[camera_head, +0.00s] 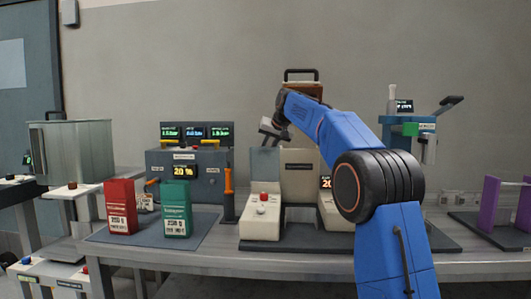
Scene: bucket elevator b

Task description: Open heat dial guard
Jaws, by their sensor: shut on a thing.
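A white control box (260,220) with a red knob (263,197) stands at the front left of the central machine (300,173). A grey flat panel (264,164), which looks like the heat dial guard, stands upright at the back of this box, above the knob. My gripper (270,134) is at the panel's top edge, small and partly blurred into the machine behind. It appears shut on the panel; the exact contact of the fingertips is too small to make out.
My blue arm covers the machine's right side and part of a second white box (333,212). Red (120,206) and green (176,209) packs stand on a mat to the left. A teal-topped device (408,122) stands behind my arm.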

